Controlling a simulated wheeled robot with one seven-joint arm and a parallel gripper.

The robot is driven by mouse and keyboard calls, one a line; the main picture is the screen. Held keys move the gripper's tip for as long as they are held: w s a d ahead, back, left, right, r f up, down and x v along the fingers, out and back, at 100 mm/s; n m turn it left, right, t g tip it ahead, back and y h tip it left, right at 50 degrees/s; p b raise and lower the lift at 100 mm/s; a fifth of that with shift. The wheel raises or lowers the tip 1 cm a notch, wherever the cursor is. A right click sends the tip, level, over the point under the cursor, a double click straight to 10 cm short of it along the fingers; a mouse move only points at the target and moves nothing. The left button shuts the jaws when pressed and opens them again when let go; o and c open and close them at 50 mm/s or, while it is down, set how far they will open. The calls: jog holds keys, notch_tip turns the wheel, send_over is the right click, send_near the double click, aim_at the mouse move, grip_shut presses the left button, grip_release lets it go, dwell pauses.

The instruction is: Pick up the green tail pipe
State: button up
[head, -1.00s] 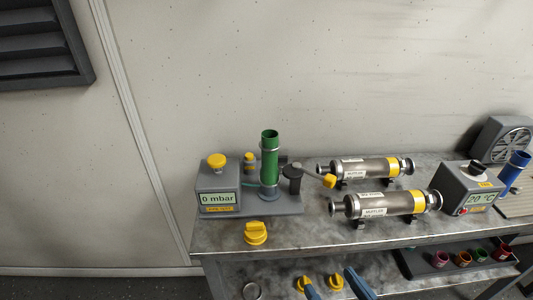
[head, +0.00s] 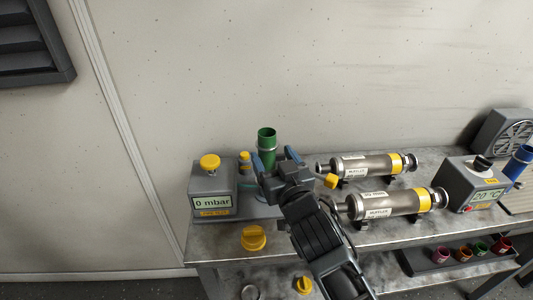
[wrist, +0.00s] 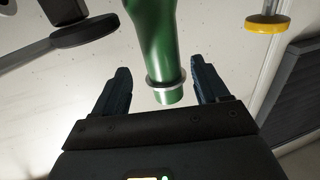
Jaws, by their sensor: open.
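The green tail pipe (head: 267,139) stands upright on the grey test stand at the left of the bench. In the head view my gripper (head: 269,160) is in front of it and hides its lower part. In the wrist view the green pipe (wrist: 154,40) passes between the two blue fingers of my gripper (wrist: 162,88), with a metal ring near its end. The fingers are open, one on each side of the pipe, with a visible gap on both sides.
A gauge box (head: 212,190) reading 0 mbar with a yellow knob stands left of the pipe. Two mufflers (head: 365,166) lie to the right. A yellow cap (head: 253,238) sits at the bench front. A blue pipe (head: 518,162) stands at the far right.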

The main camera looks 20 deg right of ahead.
jog(key=shift+w+f+p, duration=0.15)
jog(key=shift+w+f, duration=0.1)
jog(key=shift+w, duration=1.1)
jog(key=shift+w+f+p, duration=0.15)
jog(key=shift+w+f, duration=0.05)
jog(key=shift+w, duration=1.15)
jog(key=shift+c, duration=0.5)
jog(key=c, duration=1.1)
jog(key=shift+r, duration=0.1)
